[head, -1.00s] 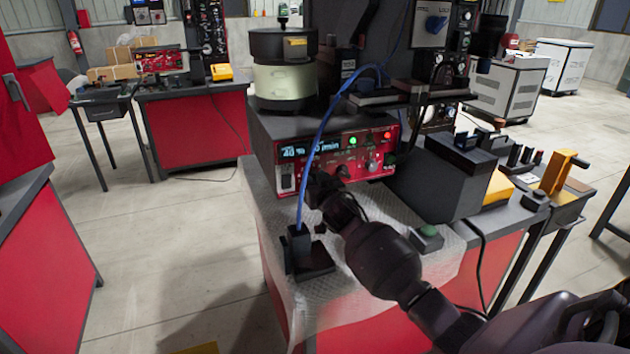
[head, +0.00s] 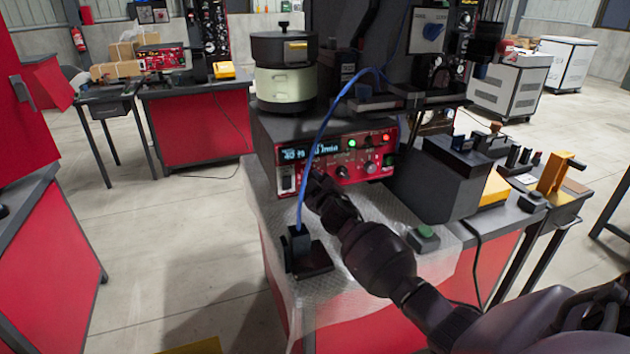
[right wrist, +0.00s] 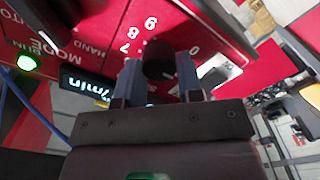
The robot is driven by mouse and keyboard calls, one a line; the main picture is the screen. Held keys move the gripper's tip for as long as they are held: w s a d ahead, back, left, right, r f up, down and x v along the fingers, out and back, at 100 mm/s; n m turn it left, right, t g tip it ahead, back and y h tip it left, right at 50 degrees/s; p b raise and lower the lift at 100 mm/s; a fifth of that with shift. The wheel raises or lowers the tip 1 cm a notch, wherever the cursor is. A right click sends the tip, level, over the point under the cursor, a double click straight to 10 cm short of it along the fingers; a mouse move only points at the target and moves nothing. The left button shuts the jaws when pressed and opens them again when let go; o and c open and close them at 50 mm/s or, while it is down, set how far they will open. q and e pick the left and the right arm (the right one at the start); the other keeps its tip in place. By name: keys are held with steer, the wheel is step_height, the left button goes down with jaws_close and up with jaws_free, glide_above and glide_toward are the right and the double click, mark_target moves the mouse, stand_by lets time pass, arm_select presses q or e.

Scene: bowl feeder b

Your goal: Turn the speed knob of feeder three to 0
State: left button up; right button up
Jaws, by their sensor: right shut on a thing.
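The feeder's red control panel (head: 372,165) is on the front of a dark box, with a lit display (head: 308,153) whose text I can only partly read. My right gripper (head: 318,183) is at the panel's lower left part. In the right wrist view, its two fingers (right wrist: 158,72) are on either side of a dark round knob (right wrist: 157,66) and shut on it. The knob's pointer cannot be made out. In the head view the gripper hides this knob. My left gripper is not in view.
A second black knob (head: 342,171) is just right of the gripper. A blue cable (head: 318,130) passes in front of the panel to a black block (head: 300,245). A green-button box (head: 425,237) stands on the bench. A feeder bowl (head: 284,80) sits above.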

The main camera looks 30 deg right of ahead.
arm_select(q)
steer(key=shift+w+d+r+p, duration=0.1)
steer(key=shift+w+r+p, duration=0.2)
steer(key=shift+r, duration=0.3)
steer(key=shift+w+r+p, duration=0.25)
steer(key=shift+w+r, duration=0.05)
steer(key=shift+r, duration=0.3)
arm_select(e)
steer(key=n, duration=0.9)
steer(key=shift+f, duration=0.1)
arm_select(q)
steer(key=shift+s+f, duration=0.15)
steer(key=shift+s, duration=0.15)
arm_select(e)
steer(key=o, duration=0.8)
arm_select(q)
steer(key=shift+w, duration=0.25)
arm_select(e)
steer(key=shift+o, duration=0.7)
